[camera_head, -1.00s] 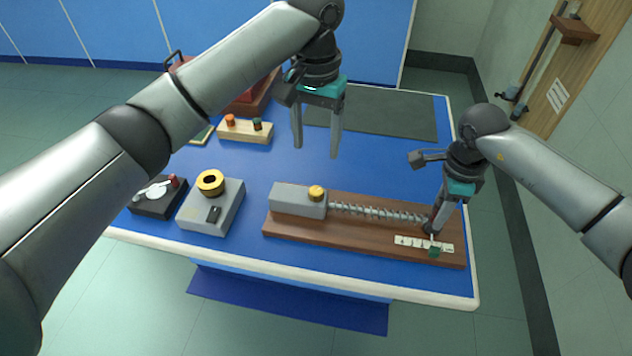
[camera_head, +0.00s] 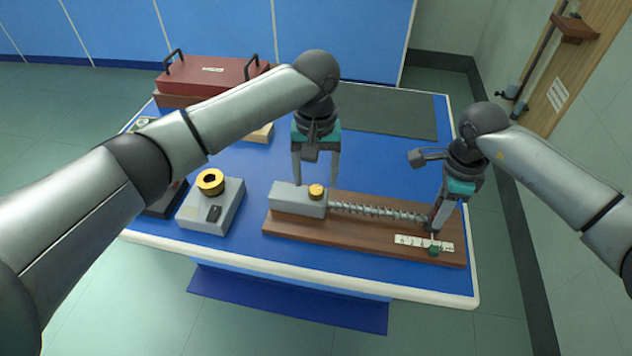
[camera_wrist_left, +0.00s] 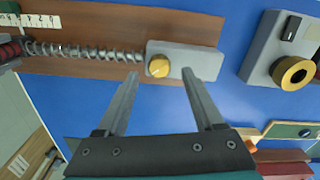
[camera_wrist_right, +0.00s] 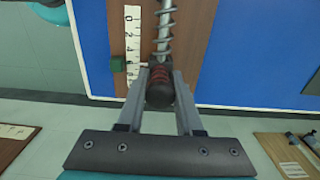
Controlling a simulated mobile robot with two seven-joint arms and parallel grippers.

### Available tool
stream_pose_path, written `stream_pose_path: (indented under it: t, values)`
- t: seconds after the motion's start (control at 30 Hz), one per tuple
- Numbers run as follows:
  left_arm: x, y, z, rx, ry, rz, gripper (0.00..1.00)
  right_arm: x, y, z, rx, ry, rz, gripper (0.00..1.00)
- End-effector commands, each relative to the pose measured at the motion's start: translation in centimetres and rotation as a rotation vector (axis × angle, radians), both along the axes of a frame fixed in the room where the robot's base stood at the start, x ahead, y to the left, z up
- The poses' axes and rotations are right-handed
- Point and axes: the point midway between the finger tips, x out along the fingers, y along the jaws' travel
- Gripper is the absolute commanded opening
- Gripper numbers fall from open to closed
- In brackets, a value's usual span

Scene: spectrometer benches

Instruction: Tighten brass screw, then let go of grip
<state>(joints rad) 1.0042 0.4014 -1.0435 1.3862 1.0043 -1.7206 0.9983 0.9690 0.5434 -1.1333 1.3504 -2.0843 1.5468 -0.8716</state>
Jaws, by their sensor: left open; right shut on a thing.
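The brass screw (camera_head: 316,192) is a round knob on top of the grey block (camera_head: 296,203) at the left end of a wooden board (camera_head: 340,235). My left gripper (camera_head: 316,181) is open and points down just behind the block. In the left wrist view the brass screw (camera_wrist_left: 159,65) lies just beyond and between the open fingertips, not touched. My right gripper (camera_head: 434,228) is at the right end of the spring (camera_head: 380,212). In the right wrist view it is shut on a dark, red-banded grip (camera_wrist_right: 160,88) at the spring's end.
A white scale (camera_head: 424,244) with a green marker (camera_head: 434,251) lies on the board. A grey box with a yellow ring (camera_head: 210,182) stands to the left. A red case (camera_head: 215,75) and dark mat (camera_head: 385,112) are behind.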

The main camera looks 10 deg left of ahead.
Motion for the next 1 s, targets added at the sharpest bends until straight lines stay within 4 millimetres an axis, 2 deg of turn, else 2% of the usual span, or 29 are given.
stream_pose_path:
  t: [0.1, 0.2, 0.57, 1.0]
  values:
    - [-0.1, -0.1, -1.6, 0.0, 0.002, 0.0, 0.69, 0.0, -0.2, 0.0, -0.004, 0.0, -0.003, 0.0]
    - [0.0, -0.1, -2.4, 0.0, 0.001, -0.001, 0.69, 0.0, -0.2, 0.0, -0.004, 0.0, -0.003, 0.0]
    - [0.0, -0.1, -2.8, -0.001, 0.0, -0.002, 0.68, 0.0, -0.2, 0.0, -0.004, -0.001, -0.003, 0.0]
    - [0.0, -0.1, -2.7, -0.001, 0.0, -0.002, 0.19, 0.1, -0.2, 0.0, -0.004, -0.001, -0.003, 0.0]
